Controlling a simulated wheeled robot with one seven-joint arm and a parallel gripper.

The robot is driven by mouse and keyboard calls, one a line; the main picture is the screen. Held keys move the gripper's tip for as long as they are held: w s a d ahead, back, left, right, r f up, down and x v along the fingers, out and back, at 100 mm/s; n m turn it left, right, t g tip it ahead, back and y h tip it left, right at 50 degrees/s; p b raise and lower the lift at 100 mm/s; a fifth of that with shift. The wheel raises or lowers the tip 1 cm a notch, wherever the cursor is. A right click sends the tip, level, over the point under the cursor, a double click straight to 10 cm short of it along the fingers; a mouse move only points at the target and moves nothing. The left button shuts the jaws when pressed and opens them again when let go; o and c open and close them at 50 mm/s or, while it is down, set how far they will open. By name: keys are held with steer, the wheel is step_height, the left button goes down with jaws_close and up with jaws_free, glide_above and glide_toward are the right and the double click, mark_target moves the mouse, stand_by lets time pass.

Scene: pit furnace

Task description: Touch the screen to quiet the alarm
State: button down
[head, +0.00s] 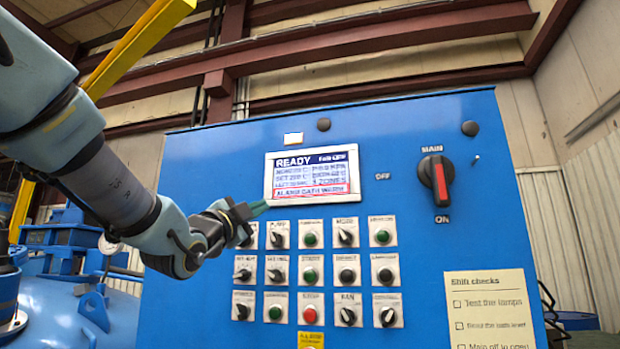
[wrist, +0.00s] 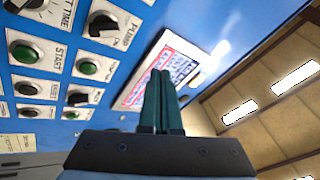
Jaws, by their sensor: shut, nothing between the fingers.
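The screen (head: 312,175) is a white-framed display on the blue panel. It reads READY at the top and has a red-outlined alarm line along its bottom. In the wrist view the screen (wrist: 150,82) lies tilted, partly behind the fingers. My gripper (head: 262,207) is shut and empty, its green fingertips by the lower left corner of the screen in the head view. In the wrist view my gripper (wrist: 160,75) has its fingers together, overlapping the screen. I cannot tell whether the tips touch it.
Rows of knobs and buttons (head: 311,238) sit just below the screen. A red MAIN switch (head: 438,181) is to the right, with a Shift checks note (head: 490,310) below it. A small light tag (head: 293,139) sits above the screen. A yellow beam (head: 135,45) rises at left.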

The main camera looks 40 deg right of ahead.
mark_target(302, 174)
steer(key=s+d+r+m+g+h, duration=0.1)
steer(key=s+r+m+g+h, duration=0.3)
steer(key=s+r, duration=0.4)
steer(key=shift+s+r+m+g+h, duration=0.35)
steer(key=shift+m+g, duration=0.25)
steer(key=shift+m, duration=0.4)
steer(key=shift+w+f, duration=0.1)
steer(key=shift+w+d+p, duration=0.7)
steer(key=shift+w+d, duration=0.1)
steer(key=shift+d, duration=0.45)
steer(key=shift+w+d+p, duration=0.7)
steer(key=shift+w+d, duration=0.05)
steer(key=shift+d, duration=0.45)
steer(key=shift+w+d+p, duration=0.7)
steer(key=shift+w+d, duration=0.1)
steer(key=shift+d, duration=0.45)
steer(key=shift+d+f, duration=0.1)
steer(key=shift+f, duration=0.05)
